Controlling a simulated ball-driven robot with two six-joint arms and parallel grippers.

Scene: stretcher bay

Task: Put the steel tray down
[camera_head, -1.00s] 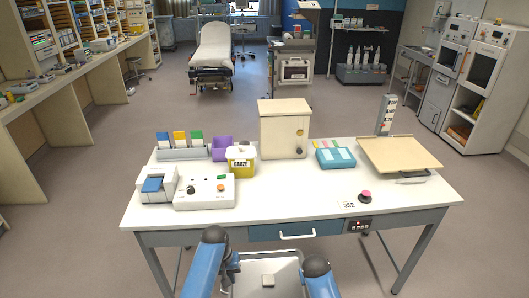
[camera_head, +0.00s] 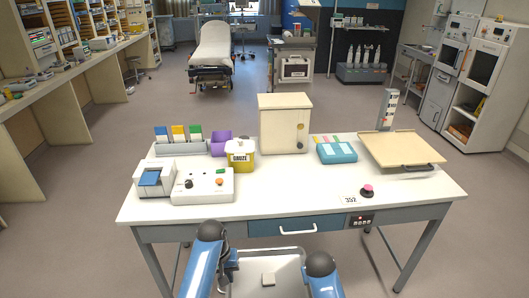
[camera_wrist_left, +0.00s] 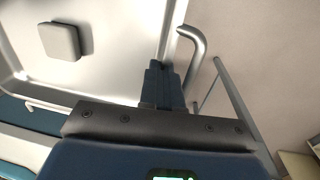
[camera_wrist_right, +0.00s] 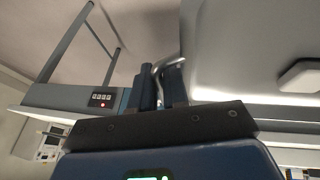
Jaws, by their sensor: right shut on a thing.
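The steel tray (camera_head: 287,268) shows at the bottom of the head view, in front of the white table's drawer and outside the tabletop. A small pale block (camera_head: 268,279) lies on it. My left gripper (camera_head: 231,264) is at the tray's left side. In the left wrist view its fingers (camera_wrist_left: 165,85) are close together beside the tray's bent handle (camera_wrist_left: 195,60); whether they grip it is unclear. In the right wrist view my right gripper (camera_wrist_right: 158,92) is shut on the tray's other handle (camera_wrist_right: 157,72). In the head view my right arm hides that gripper.
The white table (camera_head: 290,195) has free room at its front middle. A control box (camera_head: 205,185), yellow gauze bin (camera_head: 240,155), cream cabinet (camera_head: 284,125), teal box (camera_head: 337,152), pink button (camera_head: 367,190) and beige-topped scale (camera_head: 400,149) stand around it.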

